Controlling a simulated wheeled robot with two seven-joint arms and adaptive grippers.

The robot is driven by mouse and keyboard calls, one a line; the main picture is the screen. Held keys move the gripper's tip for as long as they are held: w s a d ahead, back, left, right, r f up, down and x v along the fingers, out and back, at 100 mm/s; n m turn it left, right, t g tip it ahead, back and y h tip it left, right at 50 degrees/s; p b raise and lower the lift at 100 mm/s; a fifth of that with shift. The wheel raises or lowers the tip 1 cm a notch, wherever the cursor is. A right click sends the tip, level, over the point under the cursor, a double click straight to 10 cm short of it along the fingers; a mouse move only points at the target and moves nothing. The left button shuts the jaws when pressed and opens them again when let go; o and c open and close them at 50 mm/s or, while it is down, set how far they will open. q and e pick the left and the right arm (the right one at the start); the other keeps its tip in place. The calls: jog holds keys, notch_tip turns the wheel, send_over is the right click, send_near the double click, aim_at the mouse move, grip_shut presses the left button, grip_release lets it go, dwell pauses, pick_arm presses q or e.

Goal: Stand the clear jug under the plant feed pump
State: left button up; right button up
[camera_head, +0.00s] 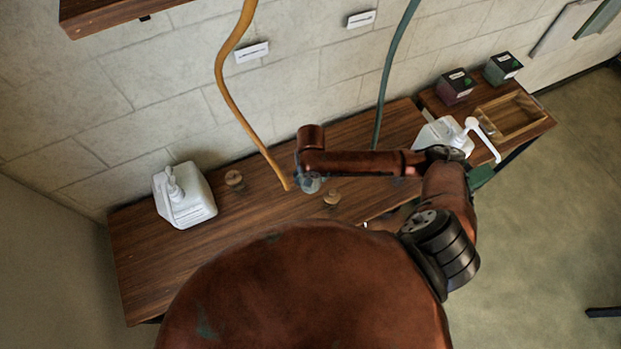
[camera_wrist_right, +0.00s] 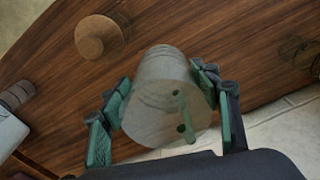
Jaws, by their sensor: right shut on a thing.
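The clear jug (camera_wrist_right: 155,115) is between the green-padded fingers of my right gripper (camera_wrist_right: 165,80) in the right wrist view, and the fingers are shut on it. In the head view the jug (camera_head: 311,184) shows as a small clear shape under the end of my right arm, over the wooden bench; whether it touches the bench cannot be told. A white pump container (camera_head: 188,200) stands at the bench's left end. Another white pump container (camera_head: 433,134) with a long spout stands at the right end, partly behind my arm. No readable label shows which is plant feed. My left gripper is not in view.
Wooden discs (camera_head: 234,178) (camera_head: 332,198) lie on the bench (camera_head: 150,265). An orange hose (camera_head: 232,95) and a green hose (camera_head: 388,75) hang nearby. Two small dark boxes (camera_head: 455,88) (camera_head: 502,68) and a wooden tray (camera_head: 541,118) occupy the side table.

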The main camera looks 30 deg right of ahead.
jog(key=w+f, duration=0.1)
jog(key=d+f, duration=0.1)
jog(key=w+f, duration=0.1)
jog(key=f, duration=0.1)
jog(key=shift+w+d, duration=0.25)
jog(key=shift+w, duration=0.1)
jog(key=f, duration=0.2)
jog(key=shift+w+d+f, duration=0.15)
jog(key=shift+w+f, duration=0.05)
jog(key=shift+f, duration=0.2)
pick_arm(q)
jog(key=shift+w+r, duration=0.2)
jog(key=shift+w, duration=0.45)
pick_arm(e)
jog(key=shift+f, duration=0.35)
jog(key=shift+f, duration=0.1)
jog(key=o, duration=1.2)
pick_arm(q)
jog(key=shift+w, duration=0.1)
